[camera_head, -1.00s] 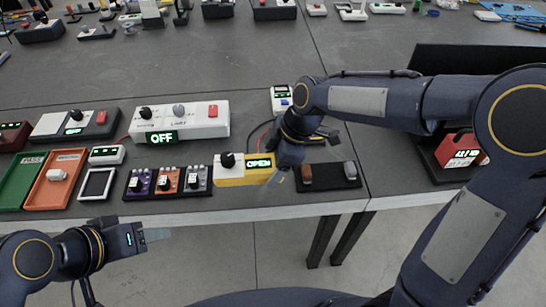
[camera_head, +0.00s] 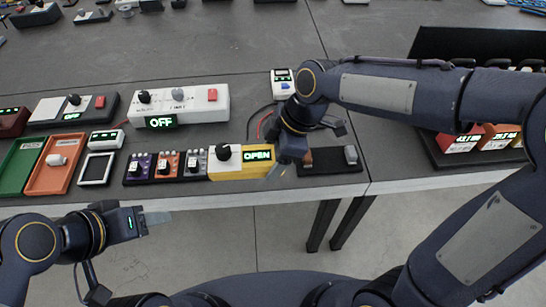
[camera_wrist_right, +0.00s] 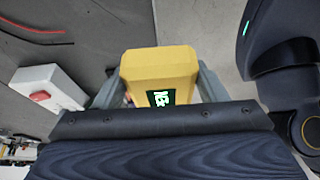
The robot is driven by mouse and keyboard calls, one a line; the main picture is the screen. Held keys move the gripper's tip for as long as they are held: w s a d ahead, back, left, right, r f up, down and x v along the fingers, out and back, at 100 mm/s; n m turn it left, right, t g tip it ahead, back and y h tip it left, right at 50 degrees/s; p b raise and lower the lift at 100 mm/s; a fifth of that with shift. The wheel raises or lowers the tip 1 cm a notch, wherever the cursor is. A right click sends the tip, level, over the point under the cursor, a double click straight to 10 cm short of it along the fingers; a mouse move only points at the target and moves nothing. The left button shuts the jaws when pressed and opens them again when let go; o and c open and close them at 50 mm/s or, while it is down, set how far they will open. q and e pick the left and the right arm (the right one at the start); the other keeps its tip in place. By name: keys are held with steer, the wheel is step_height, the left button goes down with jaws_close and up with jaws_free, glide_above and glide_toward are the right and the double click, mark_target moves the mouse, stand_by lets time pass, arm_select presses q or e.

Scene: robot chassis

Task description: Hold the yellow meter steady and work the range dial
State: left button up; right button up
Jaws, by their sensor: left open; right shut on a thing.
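The yellow meter (camera_head: 241,173) has a white panel on its left with a black range dial (camera_head: 223,152), and a lit display reading OPEN. It sits at the front edge of the table, right of a row of small dial units. My right gripper (camera_head: 277,172) is shut on the meter's right end. In the right wrist view the meter's yellow body (camera_wrist_right: 160,66) lies between both fingers. I cannot tell whether the meter rests on the table. My left gripper (camera_head: 158,218) is open and empty, in front of the table edge, lower left of the meter and apart from it.
Small purple, orange and grey dial units (camera_head: 167,166) stand just left of the meter. A white box reading OFF (camera_head: 180,104) is behind them. A dark tray (camera_head: 330,165) lies to the right. Green (camera_head: 14,170) and orange (camera_head: 50,180) trays are at far left.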

steer(key=w+d+p, duration=0.1)
steer(key=w+p, duration=0.2)
steer(key=w, duration=0.9)
steer(key=shift+w, duration=0.35)
steer(key=shift+d+f, duration=0.1)
stand_by(0.3)
steer(key=shift+f+b, duration=4.5)
steer(key=shift+f, duration=1.55)
steer(key=shift+f+b, duration=0.35)
steer(key=shift+f, duration=0.05)
steer(key=shift+s+f, duration=0.2)
steer(key=shift+f, duration=0.1)
steer(key=o, duration=1)
steer(key=shift+c, duration=0.2)
steer(key=shift+o, duration=1.2)
steer(key=shift+r, duration=0.1)
